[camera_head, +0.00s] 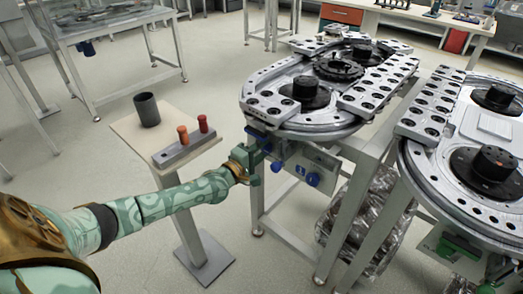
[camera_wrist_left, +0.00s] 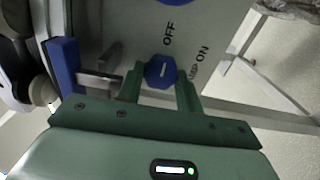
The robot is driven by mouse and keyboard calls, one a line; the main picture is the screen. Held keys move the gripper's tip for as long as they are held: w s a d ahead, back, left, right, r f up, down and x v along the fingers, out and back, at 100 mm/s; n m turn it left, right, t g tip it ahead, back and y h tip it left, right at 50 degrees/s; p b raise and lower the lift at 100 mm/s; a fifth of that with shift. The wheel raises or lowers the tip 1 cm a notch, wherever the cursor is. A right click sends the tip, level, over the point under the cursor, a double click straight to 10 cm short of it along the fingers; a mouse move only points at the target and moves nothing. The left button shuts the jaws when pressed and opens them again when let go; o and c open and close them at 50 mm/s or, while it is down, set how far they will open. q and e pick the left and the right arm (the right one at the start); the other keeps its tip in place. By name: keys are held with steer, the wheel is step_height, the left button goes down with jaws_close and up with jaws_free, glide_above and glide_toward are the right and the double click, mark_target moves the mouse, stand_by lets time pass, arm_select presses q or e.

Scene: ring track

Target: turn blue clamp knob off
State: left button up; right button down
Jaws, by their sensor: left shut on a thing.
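The blue clamp knob (camera_wrist_left: 160,72) sits on a grey panel (camera_wrist_left: 125,35) of the ring track, with a short pale mark on its face. OFF and ON labels show beside it. My left gripper (camera_wrist_left: 160,86) has one finger on each side of the knob and is shut on it. In the head view my left gripper (camera_head: 257,160) reaches the panel below the track's near end from the left. Two blue knobs show on that panel, one close by the fingers (camera_head: 278,167) and one farther right (camera_head: 312,179). My right gripper is not in view.
A small stand (camera_head: 130,128) left of the track holds a dark cup (camera_head: 147,109) and a grey block (camera_head: 184,149) with orange and red pegs. A second track (camera_head: 470,125) stands at right.

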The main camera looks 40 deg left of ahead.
arm_select(q)
steer(key=o, duration=1)
steer(key=shift+s, duration=0.1)
steer(key=shift+s, duration=0.3)
steer(key=s+p, duration=0.1)
steer(key=s, duration=0.4)
steer(key=s+a+p, duration=0.1)
steer(key=s+p, duration=0.1)
steer(key=s, duration=0.3)
steer(key=s+p, duration=0.2)
steer(key=s, duration=0.3)
steer(key=shift+s+a+f, duration=0.1)
steer(key=shift+s+a, duration=0.05)
steer(key=shift+s, duration=0.15)
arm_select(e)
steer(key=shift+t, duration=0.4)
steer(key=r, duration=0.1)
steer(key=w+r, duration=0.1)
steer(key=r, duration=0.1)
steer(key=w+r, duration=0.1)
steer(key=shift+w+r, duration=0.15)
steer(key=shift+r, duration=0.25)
